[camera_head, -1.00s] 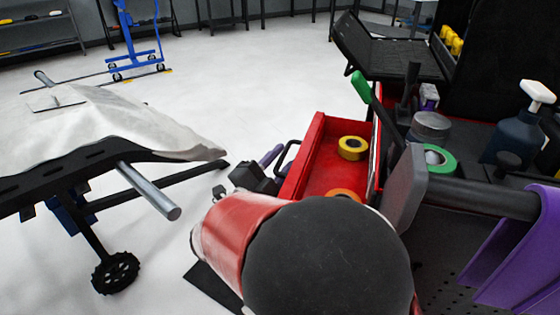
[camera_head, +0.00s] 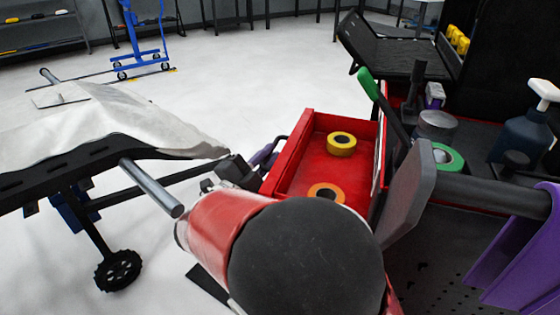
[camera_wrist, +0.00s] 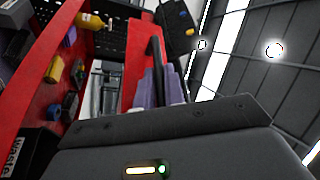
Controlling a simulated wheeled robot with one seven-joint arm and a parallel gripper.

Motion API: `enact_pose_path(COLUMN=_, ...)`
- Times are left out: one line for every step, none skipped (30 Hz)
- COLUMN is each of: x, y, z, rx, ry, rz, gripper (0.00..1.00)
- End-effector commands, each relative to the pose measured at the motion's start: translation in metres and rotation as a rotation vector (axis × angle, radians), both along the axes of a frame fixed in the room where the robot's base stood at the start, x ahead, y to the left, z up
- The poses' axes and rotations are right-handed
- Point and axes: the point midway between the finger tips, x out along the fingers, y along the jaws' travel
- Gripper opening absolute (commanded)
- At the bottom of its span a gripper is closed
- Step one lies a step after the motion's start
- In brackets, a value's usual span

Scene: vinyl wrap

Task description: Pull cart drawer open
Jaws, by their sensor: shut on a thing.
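The cart drawer (camera_head: 279,165) is a red open-topped tray standing out from the left side of the cart. A yellow tape roll (camera_head: 341,144) and an orange tape roll (camera_head: 326,193) lie in it. My gripper (camera_head: 266,155) is at the drawer's outer front, mostly hidden behind my red and black arm. In the wrist view, the purple-grey fingers of my gripper (camera_wrist: 160,88) are shut on the dark drawer handle (camera_wrist: 156,58) beside a red panel. The exact finger contact is hard to see.
The cart top holds a green tape roll (camera_head: 447,159), a dark spray bottle (camera_head: 524,125) and a purple holder (camera_head: 518,255). A table with a white sheet (camera_head: 110,120) and a metal rod (camera_head: 151,188) stands left of my arm. Pale floor is clear behind the drawer.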

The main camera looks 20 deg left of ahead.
Motion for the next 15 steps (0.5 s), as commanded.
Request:
enact_pose_path(x=0.0003, y=0.002, z=-0.0001, rx=0.001, ry=-0.001, rz=-0.001, gripper=0.0)
enact_pose_path(x=0.0003, y=0.0023, z=0.0001, rx=0.001, ry=-0.001, rz=-0.001, gripper=0.0)
enact_pose_path(x=0.0002, y=0.0021, z=0.0002, rx=0.0, ry=-0.001, rz=-0.001, gripper=0.0)
enact_pose_path(x=0.0002, y=0.002, z=0.0002, rx=0.0, ry=-0.001, rz=-0.001, gripper=0.0)
enact_pose_path(x=0.0001, y=0.002, z=0.0003, rx=0.0, ry=-0.001, rz=-0.001, gripper=0.0)
enact_pose_path(x=0.0001, y=0.0019, z=0.0002, rx=0.0, ry=-0.001, rz=-0.001, gripper=0.0)
enact_pose_path(x=0.0001, y=0.0019, z=0.0002, rx=0.0, ry=-0.001, rz=-0.001, gripper=0.0)
enact_pose_path(x=0.0001, y=0.0019, z=0.0002, rx=0.0, ry=-0.001, rz=-0.001, gripper=0.0)
enact_pose_path(x=0.0001, y=0.0018, z=0.0002, rx=0.0, ry=-0.001, rz=-0.001, gripper=0.13)
enact_pose_path(x=0.0001, y=0.0018, z=0.0002, rx=0.0, ry=0.0, rz=0.0, gripper=0.17)
enact_pose_path(x=0.0001, y=0.0018, z=0.0002, rx=0.0, ry=0.0, rz=0.0, gripper=0.21)
enact_pose_path(x=0.0001, y=0.0018, z=0.0002, rx=0.0, ry=0.0, rz=0.0, gripper=0.27)
enact_pose_path(x=0.0001, y=0.0018, z=0.0002, rx=0.0, ry=0.0, rz=0.0, gripper=0.3)
enact_pose_path(x=0.0, y=0.0018, z=0.0001, rx=0.0, ry=0.0, rz=0.0, gripper=0.32)
enact_pose_path(x=0.0, y=0.0018, z=0.0, rx=0.0, ry=0.0, rz=0.0, gripper=0.32)
